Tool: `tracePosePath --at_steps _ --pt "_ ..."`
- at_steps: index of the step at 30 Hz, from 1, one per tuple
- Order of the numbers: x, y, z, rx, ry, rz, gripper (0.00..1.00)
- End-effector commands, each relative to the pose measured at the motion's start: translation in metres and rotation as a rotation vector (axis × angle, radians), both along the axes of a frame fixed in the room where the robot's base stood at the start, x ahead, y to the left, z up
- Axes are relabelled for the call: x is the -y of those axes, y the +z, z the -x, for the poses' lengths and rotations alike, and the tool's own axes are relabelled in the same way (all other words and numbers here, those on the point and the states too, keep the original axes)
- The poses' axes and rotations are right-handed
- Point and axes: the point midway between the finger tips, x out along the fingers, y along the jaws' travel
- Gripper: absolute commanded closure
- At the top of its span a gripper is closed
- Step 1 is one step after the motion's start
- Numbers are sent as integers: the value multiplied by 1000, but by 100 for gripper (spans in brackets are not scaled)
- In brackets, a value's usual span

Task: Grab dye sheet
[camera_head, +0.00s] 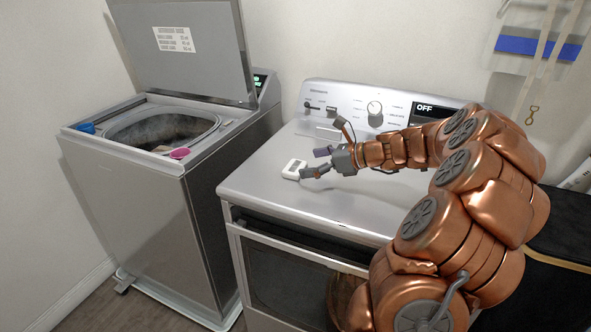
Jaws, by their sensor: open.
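A small white block-like item (293,169) with a grey mark on its face lies on top of the dryer (268,192), left of my gripper. It may be the dye sheet, but it is too small to tell. My gripper (318,152) is open, with its fingers spread and pointing left toward the white item. The lower finger is very close to the item's right side; I cannot tell whether they touch. Nothing shows between the fingers.
The topload washer (135,215) stands at left with its lid (185,50) raised. A blue cap (87,128) and a pink item (180,153) sit on its rim. The dryer's control panel (350,104) rises behind my gripper. The dryer's front top is clear.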

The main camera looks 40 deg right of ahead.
Motion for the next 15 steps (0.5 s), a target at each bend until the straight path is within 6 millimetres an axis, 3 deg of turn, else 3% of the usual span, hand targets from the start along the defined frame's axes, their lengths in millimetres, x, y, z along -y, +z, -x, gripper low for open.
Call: tracePosePath --at_steps 10,15 --pt "-19 -18 -33 -2 4 1 0" --pt "-23 -21 -39 -1 1 1 0"
